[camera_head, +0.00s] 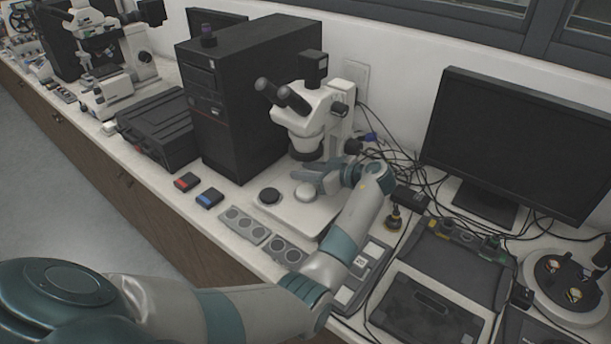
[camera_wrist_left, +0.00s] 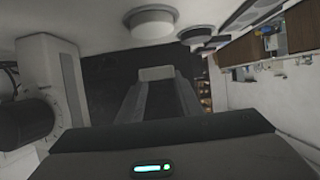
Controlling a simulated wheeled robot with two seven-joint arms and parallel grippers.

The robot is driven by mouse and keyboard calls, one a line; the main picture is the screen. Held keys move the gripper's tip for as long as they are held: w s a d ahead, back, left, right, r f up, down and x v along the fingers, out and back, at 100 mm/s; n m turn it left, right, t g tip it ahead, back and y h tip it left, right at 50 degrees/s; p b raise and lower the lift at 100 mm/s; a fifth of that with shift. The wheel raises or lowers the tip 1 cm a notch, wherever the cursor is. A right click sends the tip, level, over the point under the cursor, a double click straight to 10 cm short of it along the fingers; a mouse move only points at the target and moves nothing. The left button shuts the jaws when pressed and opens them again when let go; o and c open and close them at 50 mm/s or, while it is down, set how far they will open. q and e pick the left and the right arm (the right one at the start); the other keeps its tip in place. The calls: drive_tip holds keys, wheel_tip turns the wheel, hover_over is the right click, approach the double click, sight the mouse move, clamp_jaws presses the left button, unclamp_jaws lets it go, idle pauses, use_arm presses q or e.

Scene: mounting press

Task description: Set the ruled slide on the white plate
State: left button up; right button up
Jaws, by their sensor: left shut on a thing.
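My left gripper (camera_head: 304,177) reaches under the stereo microscope's head, over its pale base (camera_head: 290,214). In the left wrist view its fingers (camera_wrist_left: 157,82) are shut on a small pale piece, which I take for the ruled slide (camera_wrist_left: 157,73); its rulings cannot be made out. The slide cannot be made out in the head view. The round white plate (camera_head: 306,193) lies on the base just below the gripper in the picture. It also shows in the wrist view (camera_wrist_left: 152,24), apart from the slide. My right gripper is not in view.
A black disc (camera_head: 269,196) lies left of the white plate. The microscope (camera_head: 312,125) stands right over the gripper, with a black computer tower (camera_head: 232,95) to its left. Grey trays with round wells (camera_head: 245,225) lie in front. Cables (camera_head: 385,160) run on the right.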

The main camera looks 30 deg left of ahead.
use_arm(q)
wheel_tip(320, 180, down, 2)
drive_tip(key=shift+f+p, duration=0.15)
drive_tip(key=shift+p, duration=0.2)
drive_tip(key=shift+f+b, duration=0.65)
drive_tip(key=shift+b, duration=0.2)
drive_tip(key=o, duration=1.1)
drive_tip(key=shift+r, duration=0.2)
